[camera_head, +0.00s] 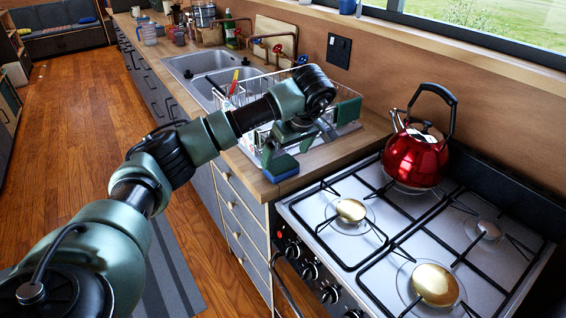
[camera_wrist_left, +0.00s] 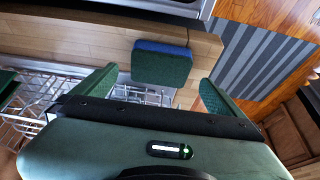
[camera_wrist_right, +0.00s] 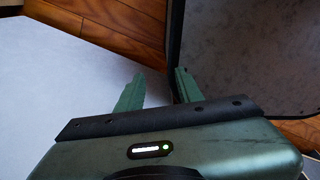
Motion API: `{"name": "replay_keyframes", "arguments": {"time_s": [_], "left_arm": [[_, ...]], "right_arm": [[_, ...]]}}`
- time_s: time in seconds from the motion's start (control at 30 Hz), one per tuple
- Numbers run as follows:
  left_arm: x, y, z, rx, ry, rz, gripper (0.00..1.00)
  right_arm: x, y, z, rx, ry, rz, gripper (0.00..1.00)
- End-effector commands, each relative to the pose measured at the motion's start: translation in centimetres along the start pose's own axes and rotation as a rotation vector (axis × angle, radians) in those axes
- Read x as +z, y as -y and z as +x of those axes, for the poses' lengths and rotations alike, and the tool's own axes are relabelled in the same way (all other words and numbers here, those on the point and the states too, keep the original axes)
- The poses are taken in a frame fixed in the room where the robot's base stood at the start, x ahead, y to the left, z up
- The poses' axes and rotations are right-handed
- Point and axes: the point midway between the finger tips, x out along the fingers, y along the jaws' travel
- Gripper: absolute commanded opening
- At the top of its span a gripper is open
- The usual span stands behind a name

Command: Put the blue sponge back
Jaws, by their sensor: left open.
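The blue sponge (camera_head: 281,169), blue with a dark green layer, lies on the wooden counter near its front edge, beside the stove. It also shows in the left wrist view (camera_wrist_left: 162,64), in line with the gap between the fingers. My left gripper (camera_head: 288,148) is open above and just behind the sponge, with its fingers spread wider than the sponge (camera_wrist_left: 155,92). Nothing is between its fingers. My right gripper (camera_wrist_right: 158,82) shows only in its wrist view, open and empty, with a narrow gap between the fingers.
A wire dish rack (camera_head: 240,92) stands behind the left gripper, with a dark green block (camera_head: 348,110) at its right end. The sink (camera_head: 205,68) lies beyond. The stove (camera_head: 330,190) with a red kettle (camera_head: 414,158) is to the right. Some counter around the sponge is bare.

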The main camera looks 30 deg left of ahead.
Motion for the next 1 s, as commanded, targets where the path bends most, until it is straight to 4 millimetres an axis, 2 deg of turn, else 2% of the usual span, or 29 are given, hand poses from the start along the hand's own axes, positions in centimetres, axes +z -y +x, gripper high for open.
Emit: {"name": "replay_keyframes", "arguments": {"time_s": [0.1, 0.23, 0.33, 0.47, 0.73, 0.77, 0.8, 0.83, 1.0], "left_arm": [[0.0, -0.1, -2.8, 0.005, -0.002, 0.000, 1.00], [-0.1, -0.1, -5.3, 0.003, -0.003, 0.001, 1.00], [-0.1, -0.1, -6.5, 0.002, -0.001, 0.000, 1.00], [0.0, 0.0, -7.2, 0.000, 0.000, 0.001, 1.00], [0.0, 0.0, -7.3, -0.001, 0.001, 0.000, 1.00], [0.0, 0.0, -7.2, -0.001, 0.001, 0.000, 0.94], [0.0, 0.0, -7.2, -0.001, 0.001, 0.000, 0.83], [0.0, 0.0, -7.2, -0.001, 0.001, 0.000, 0.79], [0.0, 0.0, -7.2, -0.001, 0.001, 0.001, 0.79]], "right_arm": [[0.1, -0.1, 0.4, 0.002, 0.001, 0.000, 0.36], [0.1, -0.2, 0.2, 0.002, 0.001, 0.000, 0.36], [0.1, -0.2, 0.0, 0.003, 0.001, 0.000, 0.36], [0.1, -0.2, -0.1, 0.003, 0.001, 0.001, 0.36], [0.0, -0.2, -0.1, 0.003, 0.000, 0.001, 0.36], [0.0, -0.2, -0.1, 0.003, 0.000, 0.001, 0.36], [0.0, -0.2, -0.1, 0.003, 0.000, 0.001, 0.36], [0.0, -0.2, -0.1, 0.003, 0.000, 0.001, 0.36], [0.0, -0.2, -0.1, 0.002, 0.000, 0.001, 0.36]]}}
